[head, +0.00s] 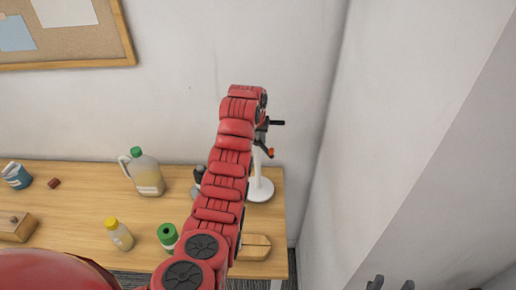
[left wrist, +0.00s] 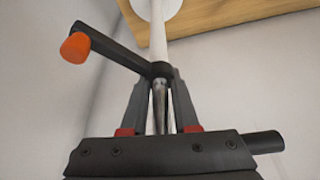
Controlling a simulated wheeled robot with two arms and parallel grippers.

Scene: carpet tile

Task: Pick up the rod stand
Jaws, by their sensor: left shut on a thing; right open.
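The rod stand has a round white base (head: 261,190) at the right end of the wooden table, with a pale upright and dark clamp arms, one orange-tipped. My red left arm hides part of it in the head view. In the left wrist view, my left gripper (left wrist: 160,88) is shut on the stand's rod (left wrist: 159,105), just below the orange-tipped clamp arm (left wrist: 115,52) in the picture. I cannot tell if the base touches the table. My right gripper (head: 391,284) shows only dark fingertips at the bottom edge, open and apart from the stand.
The wooden table (head: 85,195) holds a green-capped jug (head: 147,175), a yellow-capped bottle (head: 119,235), a green container (head: 167,236), a blue-and-white container (head: 16,176) and a wooden item (head: 254,247). Walls stand behind and right of the table.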

